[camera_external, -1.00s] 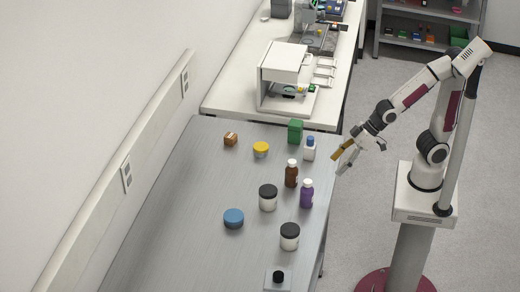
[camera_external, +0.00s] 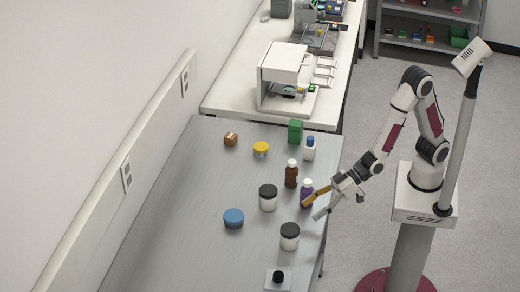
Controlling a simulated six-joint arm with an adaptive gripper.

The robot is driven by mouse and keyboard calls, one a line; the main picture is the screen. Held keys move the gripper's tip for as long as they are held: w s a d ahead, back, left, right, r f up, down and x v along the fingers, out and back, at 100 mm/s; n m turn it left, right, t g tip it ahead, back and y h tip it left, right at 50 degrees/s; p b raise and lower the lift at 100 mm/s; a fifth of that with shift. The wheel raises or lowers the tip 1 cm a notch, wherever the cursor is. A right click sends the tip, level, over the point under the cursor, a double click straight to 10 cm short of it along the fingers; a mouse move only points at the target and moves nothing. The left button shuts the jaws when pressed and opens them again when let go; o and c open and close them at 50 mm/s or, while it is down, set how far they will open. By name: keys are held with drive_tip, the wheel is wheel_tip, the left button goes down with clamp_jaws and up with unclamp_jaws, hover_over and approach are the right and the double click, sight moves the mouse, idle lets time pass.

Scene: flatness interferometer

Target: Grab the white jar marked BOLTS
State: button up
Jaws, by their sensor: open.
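Two white jars with black lids stand upright on the grey table (camera_external: 185,215). One white jar (camera_external: 268,202) is near the middle, and the other white jar (camera_external: 289,240) is nearer the front right. Their markings are too small to read, so I cannot tell which one says BOLTS. My gripper (camera_external: 310,209) is open and empty at the table's right edge. In the picture it overlaps the purple bottle (camera_external: 307,187) and lies to the right of both jars, apart from them.
A brown bottle (camera_external: 291,175), a white bottle with a blue cap (camera_external: 309,150), a green box (camera_external: 295,130), a yellow tub (camera_external: 261,149) and a small brown box (camera_external: 231,139) stand farther back. A blue tub (camera_external: 233,218) is left. A black-knobbed plate (camera_external: 278,279) is in front. The left side is clear.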

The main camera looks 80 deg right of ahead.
sight(288, 237)
drive_tip(key=a+f+t, duration=0.1)
drive_tip(key=w+a+f, duration=0.1)
drive_tip(key=a, duration=0.1)
drive_tip(key=a+f+t+y, duration=0.1)
drive_tip(key=a, duration=0.1)
drive_tip(key=shift+w+f+n+t, duration=0.2)
drive_tip(key=shift+n+t, duration=0.1)
drive_tip(key=shift+s+a+f+t, duration=0.25)
drive_tip(key=shift+a+f+t, duration=0.4)
drive_tip(key=shift+f+t, duration=0.15)
drive_tip(key=shift+s+a+f+n+t+y, duration=0.3)
drive_tip(key=shift+s+f+n+t, duration=0.25)
drive_tip(key=shift+t, duration=0.15)
drive_tip(key=shift+w, duration=0.1)
drive_tip(key=shift+x, duration=1.2)
drive_tip(key=shift+x, duration=2.6)
drive_tip(key=shift+w+d, duration=0.1)
drive_tip(key=shift+d, duration=0.05)
